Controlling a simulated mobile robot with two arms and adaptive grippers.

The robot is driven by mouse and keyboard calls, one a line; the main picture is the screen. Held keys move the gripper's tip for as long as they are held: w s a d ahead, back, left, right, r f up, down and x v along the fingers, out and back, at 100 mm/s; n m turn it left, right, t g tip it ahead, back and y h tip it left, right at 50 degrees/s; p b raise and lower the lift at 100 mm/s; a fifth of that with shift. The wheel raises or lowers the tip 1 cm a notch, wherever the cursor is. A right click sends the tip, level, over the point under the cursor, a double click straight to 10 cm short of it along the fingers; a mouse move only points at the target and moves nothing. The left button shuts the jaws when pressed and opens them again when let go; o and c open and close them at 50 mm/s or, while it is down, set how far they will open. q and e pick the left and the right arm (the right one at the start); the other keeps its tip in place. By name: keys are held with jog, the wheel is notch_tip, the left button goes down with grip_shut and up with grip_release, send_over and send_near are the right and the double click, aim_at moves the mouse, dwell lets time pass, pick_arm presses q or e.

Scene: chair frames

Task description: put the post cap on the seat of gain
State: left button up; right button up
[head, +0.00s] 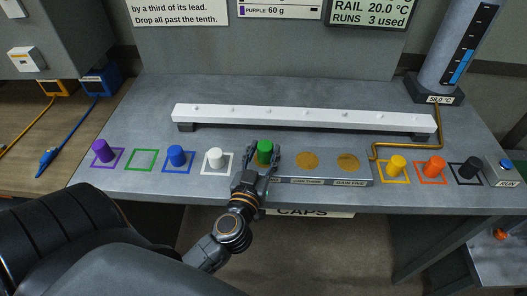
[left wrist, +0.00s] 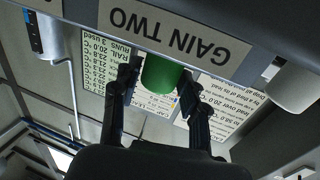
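The green cap (head: 264,152) stands upright at the left end of the grey seat block (head: 361,174), above the GAIN TWO label (left wrist: 175,35). My left gripper (head: 264,149) has a finger on each side of it; whether the fingers press on it or stand just clear I cannot tell. The cap also shows between the fingers in the left wrist view (left wrist: 163,75). Two round tan seats (head: 307,160) (head: 347,162) on the block are bare. A purple cap (head: 105,151), blue cap (head: 177,155), white cap (head: 216,157), yellow cap (head: 397,165), orange cap (head: 433,166) and black cap (head: 469,167) stand on outlined squares. My right gripper is not in view.
The green-outlined square (head: 141,160) is empty. A long white rail (head: 305,119) lies behind the block. A gauge column (head: 460,45) and a blue RUN button (head: 505,164) are at right.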

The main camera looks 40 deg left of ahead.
pick_arm(q)
jog(key=shift+o, duration=0.8)
jog(key=shift+r, duration=0.15)
jog(key=b+v, duration=0.2)
jog(key=v, duration=1)
jog(key=shift+b, duration=0.3)
